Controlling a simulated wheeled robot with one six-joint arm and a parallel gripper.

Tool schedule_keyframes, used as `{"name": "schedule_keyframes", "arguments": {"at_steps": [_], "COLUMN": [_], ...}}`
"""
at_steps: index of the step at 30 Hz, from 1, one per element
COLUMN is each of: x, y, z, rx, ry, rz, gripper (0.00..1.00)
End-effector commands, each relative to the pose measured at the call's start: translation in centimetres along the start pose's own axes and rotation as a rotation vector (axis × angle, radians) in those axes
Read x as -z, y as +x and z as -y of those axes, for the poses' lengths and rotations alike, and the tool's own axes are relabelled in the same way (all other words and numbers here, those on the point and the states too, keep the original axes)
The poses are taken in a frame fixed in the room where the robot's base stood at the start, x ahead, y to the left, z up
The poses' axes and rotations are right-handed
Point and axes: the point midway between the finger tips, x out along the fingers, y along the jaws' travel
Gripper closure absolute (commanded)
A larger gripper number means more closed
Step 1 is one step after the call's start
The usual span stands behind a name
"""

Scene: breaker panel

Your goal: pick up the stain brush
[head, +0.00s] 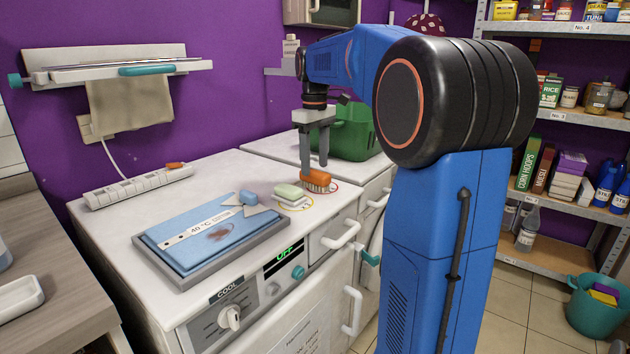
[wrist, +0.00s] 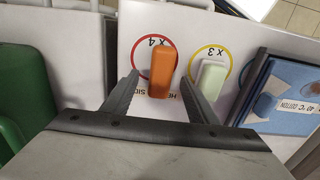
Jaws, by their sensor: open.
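The stain brush (head: 316,179), an orange block with pale bristles beneath, stands on the white machine top inside a red ring. In the wrist view the orange brush (wrist: 162,72) lies ahead of and between the two fingers, inside the red ring marked x4. My gripper (head: 314,165) points down above the brush, its fingers apart and empty. The wrist view shows the open fingers (wrist: 160,92) on either side of the brush's near end. I cannot tell whether either finger touches it.
A pale green soap-like block (head: 289,191) sits close beside the brush, in a yellow ring marked x3. A green basket (head: 355,132) stands behind. A grey tray (head: 188,283) with a folded blue cloth (head: 190,254) lies to the left. A power strip (head: 138,186) lies at the back.

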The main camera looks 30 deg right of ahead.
Motion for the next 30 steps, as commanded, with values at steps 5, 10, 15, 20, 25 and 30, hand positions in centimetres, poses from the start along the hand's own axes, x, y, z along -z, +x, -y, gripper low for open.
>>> {"name": "schedule_keyframes", "arguments": {"at_steps": [5,10,15,20,25,30], "x": [-0.2,-0.2,-0.2,-0.2,-0.2,-0.2], "y": [2.5,3.8,3.9,3.9,3.8,3.8], "z": [0.2,0.1,0.1,0.1,0.1,0.1], "rx": [0.001,0.000,0.000,0.000,0.000,0.000], "ry": [0.000,0.000,0.000,0.000,0.000,0.000], "rz": [0.001,0.000,0.000,0.000,0.000,0.000], "gripper": [0.47,0.47,0.47,0.68,0.92,0.92]}}
